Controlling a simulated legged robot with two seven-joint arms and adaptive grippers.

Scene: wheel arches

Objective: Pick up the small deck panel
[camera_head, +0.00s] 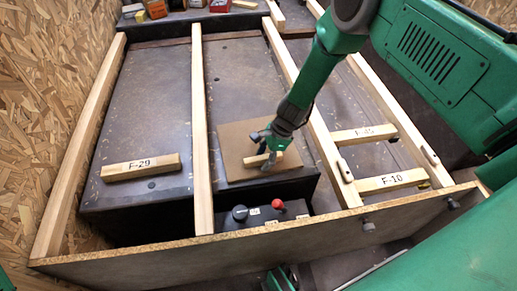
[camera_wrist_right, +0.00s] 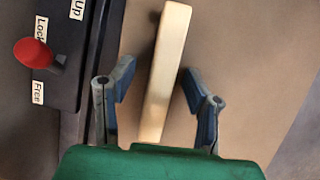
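The small deck panel (camera_head: 236,141) is a flat brown square board lying between two long wooden beams in the head view. A pale wooden bar (camera_head: 252,160) is fixed on it like a handle. My right gripper (camera_head: 263,153) is over the panel at this bar. In the right wrist view the bar (camera_wrist_right: 166,65) runs between the two fingers of my gripper (camera_wrist_right: 158,82), with a gap on each side. The gripper is open, and the brown panel (camera_wrist_right: 235,45) lies behind it. My left gripper is not in view.
A black box with a red knob (camera_head: 277,204) sits in front of the panel. Long beams (camera_head: 201,130) flank the panel. Blocks marked F-29 (camera_head: 140,167) and F-10 (camera_head: 391,181) lie left and right. A front board (camera_head: 180,257) edges the frame; an OSB wall (camera_head: 50,70) is left.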

